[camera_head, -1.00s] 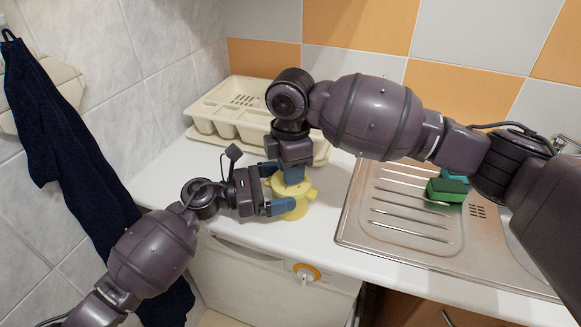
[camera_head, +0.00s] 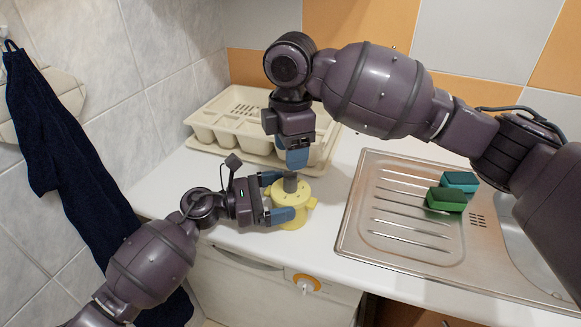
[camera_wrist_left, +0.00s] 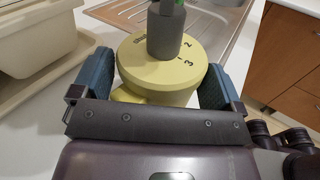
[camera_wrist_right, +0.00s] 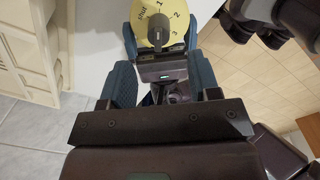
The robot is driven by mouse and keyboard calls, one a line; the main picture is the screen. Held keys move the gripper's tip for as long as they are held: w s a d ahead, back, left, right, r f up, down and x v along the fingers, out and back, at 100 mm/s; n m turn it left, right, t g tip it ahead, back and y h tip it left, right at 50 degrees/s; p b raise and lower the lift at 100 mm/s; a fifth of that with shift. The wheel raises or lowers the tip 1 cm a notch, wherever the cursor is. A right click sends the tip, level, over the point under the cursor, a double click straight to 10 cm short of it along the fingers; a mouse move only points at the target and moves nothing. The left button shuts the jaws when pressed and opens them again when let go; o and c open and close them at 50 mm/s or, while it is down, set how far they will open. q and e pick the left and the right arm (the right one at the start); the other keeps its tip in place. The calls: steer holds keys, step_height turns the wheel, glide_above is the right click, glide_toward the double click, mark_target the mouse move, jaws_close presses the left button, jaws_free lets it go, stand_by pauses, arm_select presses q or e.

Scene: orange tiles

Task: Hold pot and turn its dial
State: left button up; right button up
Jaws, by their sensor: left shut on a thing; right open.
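The yellow pot (camera_head: 292,215) stands upright on the white counter near its front edge. A grey dial (camera_head: 290,183) sticks up from its numbered top; the dial also shows in the left wrist view (camera_wrist_left: 165,32) and the right wrist view (camera_wrist_right: 158,30). My left gripper (camera_head: 281,197) is shut on the pot, one blue finger on each side of its body (camera_wrist_left: 158,85). My right gripper (camera_head: 296,157) is open and empty, pointing down above the dial and apart from it. Its fingers show in the right wrist view (camera_wrist_right: 162,85).
A cream dish rack (camera_head: 235,120) stands behind the pot against the wall. A dark towel (camera_head: 70,150) hangs at left.

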mark_target(291, 177)
arm_select(q)
steer(key=shift+f, duration=0.15)
arm_select(e)
steer(key=shift+s+r, duration=0.1)
steer(key=shift+r, duration=2.2)
arm_select(q)
steer(key=o, duration=0.9)
steer(key=shift+o, duration=0.2)
